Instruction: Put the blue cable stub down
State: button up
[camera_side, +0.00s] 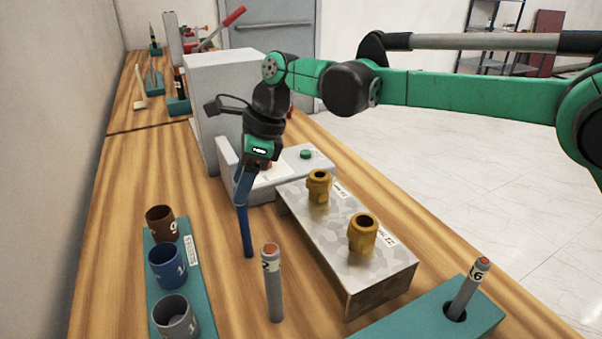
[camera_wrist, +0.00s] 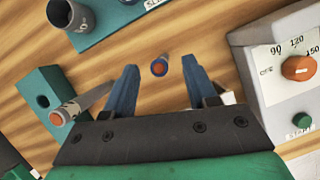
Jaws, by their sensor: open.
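The blue cable stub (camera_side: 246,234) stands nearly upright, its lower end appearing to rest on the wooden table. In the wrist view I see it end-on, with an orange core (camera_wrist: 159,67) in its top face. My gripper (camera_side: 241,201) is directly above it, pointing down. In the wrist view the blue fingers of my gripper (camera_wrist: 159,64) are spread, with the stub between the tips and bare table showing on both sides of it. The gripper holds nothing.
A grey stub (camera_side: 273,288) stands upright nearby, towards the side camera. A teal rack (camera_side: 196,285) with several cups is left. A metal block (camera_side: 335,232) with two brass bushings is right. A knobbed control box (camera_wrist: 284,70) stands behind. Another grey stub (camera_side: 467,289) sits in a teal holder.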

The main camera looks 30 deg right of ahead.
jog(key=s+d+r+n+t+h, duration=0.15)
jog(key=s+d+r+n, duration=0.3)
jog(key=d+r, duration=0.6)
jog(key=s+d+f+n+t+h, duration=0.3)
jog(key=s+d+f+n, duration=0.7)
jog(key=n, duration=0.6)
jog(key=shift+s+d+f+n+t, duration=0.35)
jog(key=shift+s+d+t, duration=0.3)
jog(key=shift+s+d, duration=0.45)
